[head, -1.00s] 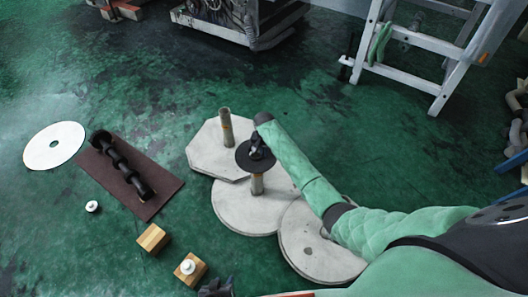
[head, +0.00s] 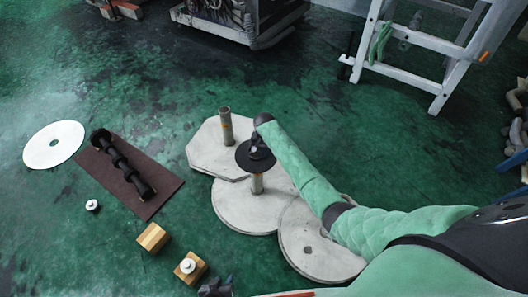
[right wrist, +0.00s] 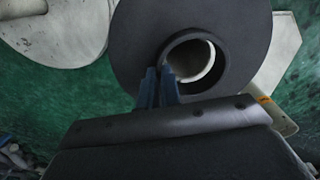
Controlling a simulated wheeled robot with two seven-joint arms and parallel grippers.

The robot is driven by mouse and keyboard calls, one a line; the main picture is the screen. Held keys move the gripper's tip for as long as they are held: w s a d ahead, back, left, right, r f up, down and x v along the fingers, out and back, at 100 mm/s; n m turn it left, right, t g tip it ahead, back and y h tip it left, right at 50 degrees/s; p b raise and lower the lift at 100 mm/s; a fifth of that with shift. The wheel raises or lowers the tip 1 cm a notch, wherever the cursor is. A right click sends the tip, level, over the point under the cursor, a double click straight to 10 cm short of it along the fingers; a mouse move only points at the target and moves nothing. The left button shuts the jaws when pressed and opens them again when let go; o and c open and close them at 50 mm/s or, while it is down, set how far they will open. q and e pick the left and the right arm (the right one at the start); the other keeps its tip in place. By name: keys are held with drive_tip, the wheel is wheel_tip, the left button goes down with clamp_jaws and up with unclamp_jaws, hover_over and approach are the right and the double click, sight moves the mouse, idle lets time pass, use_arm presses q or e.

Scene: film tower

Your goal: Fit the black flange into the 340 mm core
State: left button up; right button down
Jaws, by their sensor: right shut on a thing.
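The black flange (head: 262,164) is a flat disc with a raised ring around a central hole. In the right wrist view the flange (right wrist: 215,25) fills the top middle. My right gripper (right wrist: 160,85) is shut on the wall of its ring with blue fingertips. In the head view the flange is over a short upright core (head: 257,184) on a round grey plate and hides its top. I cannot tell whether they touch. A second upright core (head: 226,127) stands behind; which is 340 mm is unclear. My left gripper (head: 215,288) barely shows at the bottom edge; its jaws are unclear.
The cores stand on grey plates; another round plate (head: 310,262) lies nearer. A brown mat (head: 160,188) carries a black rod with discs (head: 122,168). A white disc (head: 54,145) and wooden blocks (head: 152,238) lie left. A ladder (head: 398,78) stands behind on the green floor.

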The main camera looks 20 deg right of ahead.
use_arm(q)
drive_tip(key=shift+f, duration=0.2)
use_arm(e)
drive_tip(key=shift+f, duration=0.7)
drive_tip(key=c, duration=1.5)
unclamp_jaws()
